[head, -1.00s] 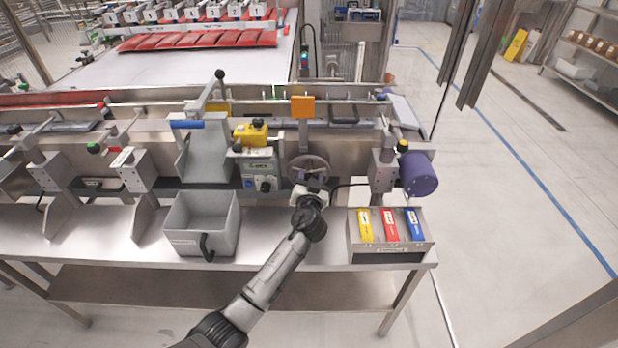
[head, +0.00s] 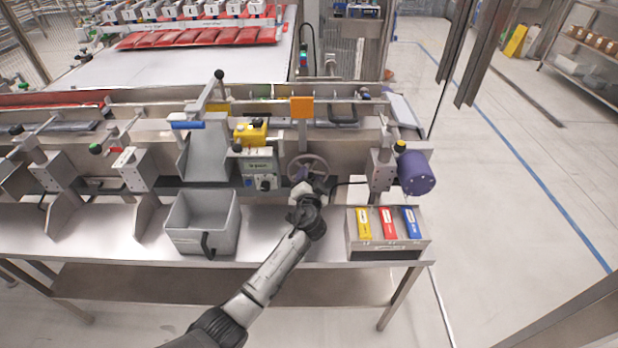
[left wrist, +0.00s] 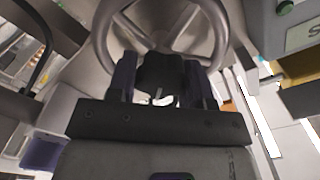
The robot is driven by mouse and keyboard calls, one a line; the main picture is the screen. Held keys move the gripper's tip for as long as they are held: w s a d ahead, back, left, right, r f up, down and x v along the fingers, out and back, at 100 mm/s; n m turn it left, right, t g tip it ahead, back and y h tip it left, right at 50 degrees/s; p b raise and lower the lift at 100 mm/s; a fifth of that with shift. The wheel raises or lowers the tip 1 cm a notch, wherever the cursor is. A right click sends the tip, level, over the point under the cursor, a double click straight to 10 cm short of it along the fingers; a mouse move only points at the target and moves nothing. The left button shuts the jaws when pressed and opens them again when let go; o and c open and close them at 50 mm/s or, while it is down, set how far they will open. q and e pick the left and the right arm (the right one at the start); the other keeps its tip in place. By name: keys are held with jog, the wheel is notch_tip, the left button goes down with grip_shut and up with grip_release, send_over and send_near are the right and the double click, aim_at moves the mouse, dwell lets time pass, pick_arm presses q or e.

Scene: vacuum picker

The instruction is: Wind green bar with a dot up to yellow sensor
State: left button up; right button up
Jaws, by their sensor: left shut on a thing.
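A grey handwheel (head: 308,165) with spokes is mounted on the front of the machine, below an orange plate. My left gripper (head: 316,184) is at the lower right of its rim in the head view. In the left wrist view the gripper (left wrist: 162,85) is shut on a dark knob (left wrist: 160,68) on the wheel (left wrist: 165,22). A yellow box (head: 250,133), possibly the sensor, sits left of the wheel above a grey-green control box (head: 261,167). I cannot clearly pick out the green bar with a dot. My right gripper is out of view.
A grey open bin (head: 202,220) stands on the steel shelf left of my arm. A holder (head: 386,246) with yellow, red and blue blocks stands to the right. A purple cylinder (head: 416,173) sticks out at the machine's right end.

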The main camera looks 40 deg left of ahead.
pick_arm(q)
jog(key=o, duration=0.9)
jog(key=shift+s+d, duration=0.2)
jog(key=shift+s, duration=0.05)
jog(key=p+v, duration=0.2)
jog(key=v, duration=1.1)
jog(key=shift+s+p, duration=0.1)
jog(key=shift+p, duration=0.2)
